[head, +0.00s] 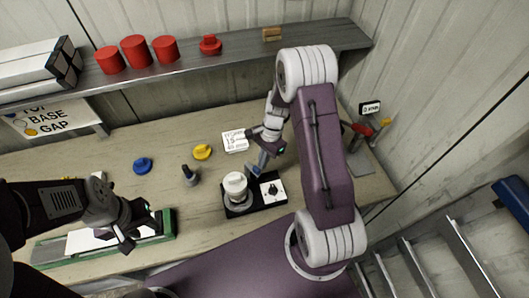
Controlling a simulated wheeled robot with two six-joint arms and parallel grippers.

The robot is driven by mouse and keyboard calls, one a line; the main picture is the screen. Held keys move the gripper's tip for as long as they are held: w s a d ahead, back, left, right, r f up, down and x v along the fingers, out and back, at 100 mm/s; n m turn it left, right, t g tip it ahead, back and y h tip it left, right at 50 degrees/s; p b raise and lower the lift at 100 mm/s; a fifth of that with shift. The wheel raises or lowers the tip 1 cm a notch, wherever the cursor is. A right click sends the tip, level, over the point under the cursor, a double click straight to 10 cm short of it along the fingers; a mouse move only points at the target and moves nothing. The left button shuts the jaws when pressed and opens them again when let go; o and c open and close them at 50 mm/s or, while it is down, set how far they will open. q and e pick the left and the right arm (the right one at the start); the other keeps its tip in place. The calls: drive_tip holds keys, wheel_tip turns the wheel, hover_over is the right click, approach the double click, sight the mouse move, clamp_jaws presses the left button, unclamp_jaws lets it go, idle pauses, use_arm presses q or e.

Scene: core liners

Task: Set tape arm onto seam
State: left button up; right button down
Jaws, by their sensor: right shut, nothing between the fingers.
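A black-based device (272,203) with a white round cap, a white dial plate and a blue-grey upright lever (262,160) stands mid-bench; it may carry the tape arm, but I cannot tell. My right gripper (257,136) is shut and empty, just above the lever; contact is unclear. A green tray (52,250) at the front left holds a long white piece (82,241), perhaps a core liner; its seam is not discernible. My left gripper (138,236) appears open, above the tray's right end, and hides part of it.
A blue knob (143,165), a yellow knob (202,152) and a dark upright peg (190,175) stand on the bench. A white printed card (235,141) lies behind the device. A shelf (190,69) with red caps runs along the back. A red-handled fixture (361,135) stands at right.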

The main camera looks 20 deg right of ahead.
drive_tip(key=m, duration=0.1)
drive_tip(key=s+a+m, duration=0.1)
drive_tip(key=m, duration=0.1)
drive_tip(key=shift+a+m+t, duration=0.3)
drive_tip(key=shift+t, duration=0.1)
drive_tip(key=shift+s+a, duration=0.15)
drive_tip(key=shift+a, duration=0.05)
drive_tip(key=shift+a, duration=0.15)
